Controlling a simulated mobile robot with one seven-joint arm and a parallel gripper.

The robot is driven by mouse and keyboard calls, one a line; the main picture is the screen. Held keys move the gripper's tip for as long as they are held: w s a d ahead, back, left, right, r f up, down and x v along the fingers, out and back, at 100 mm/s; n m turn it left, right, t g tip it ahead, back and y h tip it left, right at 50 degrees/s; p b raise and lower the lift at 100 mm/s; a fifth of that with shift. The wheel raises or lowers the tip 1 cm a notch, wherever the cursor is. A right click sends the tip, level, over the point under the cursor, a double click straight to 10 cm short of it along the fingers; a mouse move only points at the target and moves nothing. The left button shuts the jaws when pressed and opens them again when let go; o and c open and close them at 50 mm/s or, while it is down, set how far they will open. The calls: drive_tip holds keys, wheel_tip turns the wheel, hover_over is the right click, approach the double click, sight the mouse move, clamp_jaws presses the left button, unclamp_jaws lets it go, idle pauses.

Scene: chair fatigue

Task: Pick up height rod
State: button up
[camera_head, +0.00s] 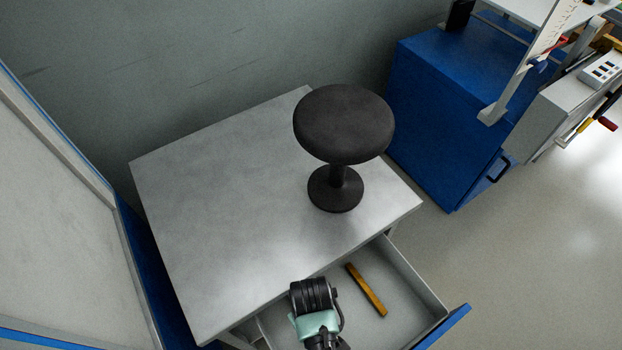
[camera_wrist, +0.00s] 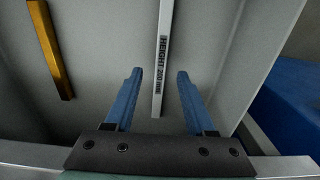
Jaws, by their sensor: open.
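The height rod (camera_wrist: 164,58) is a slim light grey bar with a dark "HEIGHT 200 MM" label, lying in the open drawer (camera_head: 424,287). In the wrist view its near end lies between my gripper's two blue fingers (camera_wrist: 158,73), with a gap on both sides. My gripper is open and holds nothing. How far the fingertips are above the drawer floor is hard to tell. In the head view my wrist (camera_head: 315,315) is over the drawer; the fingers and the rod are hidden there.
A brass-coloured bar (camera_head: 366,290) lies in the same drawer, also at left in the wrist view (camera_wrist: 50,50). A black stool (camera_head: 343,125) stands on the grey table (camera_head: 225,215) above the drawer. A blue cabinet (camera_head: 450,115) stands to the right. Drawer walls are close by.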

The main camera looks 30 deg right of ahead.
wheel_tip(320, 180, down, 3)
drive_tip(key=shift+s+b, duration=0.1)
drive_tip(key=shift+b, duration=0.25)
clamp_jaws()
